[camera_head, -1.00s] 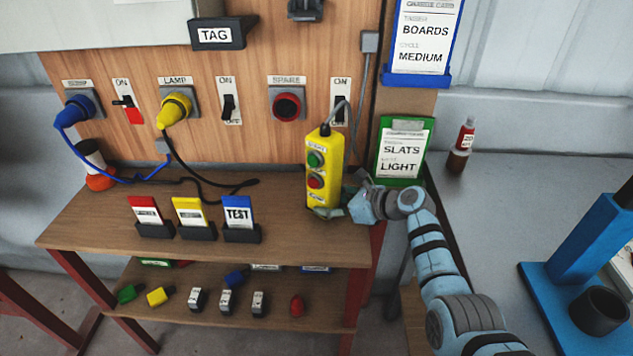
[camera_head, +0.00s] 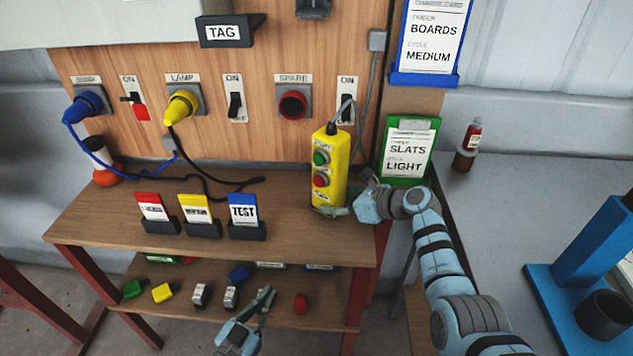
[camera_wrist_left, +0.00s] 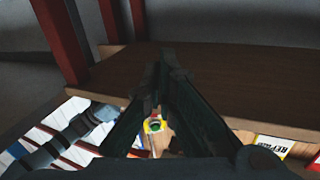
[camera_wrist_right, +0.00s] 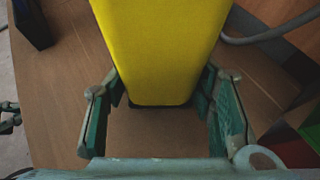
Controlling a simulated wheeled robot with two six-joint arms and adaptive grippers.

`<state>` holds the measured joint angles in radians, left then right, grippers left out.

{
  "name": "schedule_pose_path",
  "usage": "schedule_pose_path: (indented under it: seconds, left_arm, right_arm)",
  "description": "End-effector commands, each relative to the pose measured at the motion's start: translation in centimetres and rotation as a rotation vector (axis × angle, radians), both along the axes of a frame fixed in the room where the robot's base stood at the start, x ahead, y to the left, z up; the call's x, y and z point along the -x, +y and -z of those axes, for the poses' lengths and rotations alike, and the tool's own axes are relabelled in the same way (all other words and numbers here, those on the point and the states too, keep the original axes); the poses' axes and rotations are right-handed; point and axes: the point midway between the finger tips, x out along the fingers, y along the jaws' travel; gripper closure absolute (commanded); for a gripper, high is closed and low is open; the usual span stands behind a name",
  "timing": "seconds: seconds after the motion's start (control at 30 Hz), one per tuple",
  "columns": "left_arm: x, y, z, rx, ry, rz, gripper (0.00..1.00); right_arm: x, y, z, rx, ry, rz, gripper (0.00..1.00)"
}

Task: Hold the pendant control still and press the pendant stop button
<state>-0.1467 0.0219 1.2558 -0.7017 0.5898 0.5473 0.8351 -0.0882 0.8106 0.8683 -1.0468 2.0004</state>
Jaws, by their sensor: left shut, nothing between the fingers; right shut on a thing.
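The yellow pendant control (camera_head: 328,195) hangs upright by its cable at the right of the board, with a green button (camera_head: 320,158) above a red stop button (camera_head: 320,180). My right gripper (camera_head: 336,210) is shut on the lower end of the pendant. In the right wrist view the yellow body (camera_wrist_right: 160,50) stands between the green-padded fingers. My left gripper (camera_head: 265,300) is low at the front of the lower shelf, shut and empty, well apart from the pendant. The left wrist view shows its fingertips (camera_wrist_left: 162,75) together, with a small part of the pendant (camera_wrist_left: 155,126) beyond.
Red, yellow and blue TEST cards (camera_head: 243,209) stand in holders on the upper shelf (camera_head: 110,205). Plugs and a red knob (camera_head: 301,304) lie on the lower shelf. Blue and yellow plugs (camera_head: 182,108) with cables sit in the board. A green-framed card (camera_head: 408,150) is right of the pendant.

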Motion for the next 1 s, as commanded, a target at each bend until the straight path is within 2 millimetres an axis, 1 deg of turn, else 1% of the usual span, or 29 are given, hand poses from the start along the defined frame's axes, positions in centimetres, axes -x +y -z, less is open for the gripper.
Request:
schedule_pose_path:
  seconds: [0.03, 0.13, 0.17, 0.2, 0.27, 0.3, 0.4, 0.5, 0.6, 0.67, 1.0]
  left_arm:
    - [-0.4, -0.9, -2.1, 0.007, -0.058, 0.038, 1.00]
    - [-0.6, -3.1, -6.6, 0.019, -0.186, 0.137, 1.00]
    - [-0.6, -3.7, -7.9, 0.021, -0.223, 0.169, 1.00]
    - [-0.4, -4.6, -9.7, 0.023, -0.273, 0.214, 1.00]
    - [-1.9, -4.2, -12.3, 0.146, -0.263, 0.260, 1.00]
    - [-2.8, -3.9, -13.9, 0.230, -0.251, 0.292, 1.00]
    - [-4.4, -3.3, -17.7, 0.409, -0.213, 0.375, 1.00]
    - [-5.3, -3.0, -20.4, 0.535, -0.176, 0.443, 1.00]
    - [-5.7, -2.8, -22.0, 0.607, -0.149, 0.484, 1.00]
    - [-5.8, -2.7, -22.4, 0.629, -0.139, 0.496, 1.00]
    - [-5.9, -2.7, -22.4, 0.639, -0.134, 0.499, 1.00]
  right_arm:
    - [0.1, 0.0, 0.2, 0.001, 0.004, -0.001, 0.66]
    - [0.1, 0.0, 0.2, 0.001, 0.004, -0.001, 0.66]
    - [0.1, 0.0, 0.2, 0.001, 0.004, -0.001, 0.66]
    - [0.1, 0.0, 0.2, 0.001, 0.004, -0.001, 0.66]
    - [0.1, 0.0, 0.2, 0.001, 0.004, -0.001, 0.66]
    - [0.1, 0.0, 0.1, 0.001, 0.004, 0.000, 0.66]
    - [0.1, 0.0, 0.1, 0.000, 0.003, 0.000, 0.66]
    - [0.1, 0.0, 0.1, 0.001, 0.002, 0.000, 0.66]
    - [0.0, 0.0, 0.1, 0.001, 0.002, 0.000, 0.66]
    - [0.0, 0.0, 0.1, 0.001, 0.002, 0.000, 0.66]
    - [0.0, 0.0, 0.1, 0.001, 0.002, 0.000, 0.66]
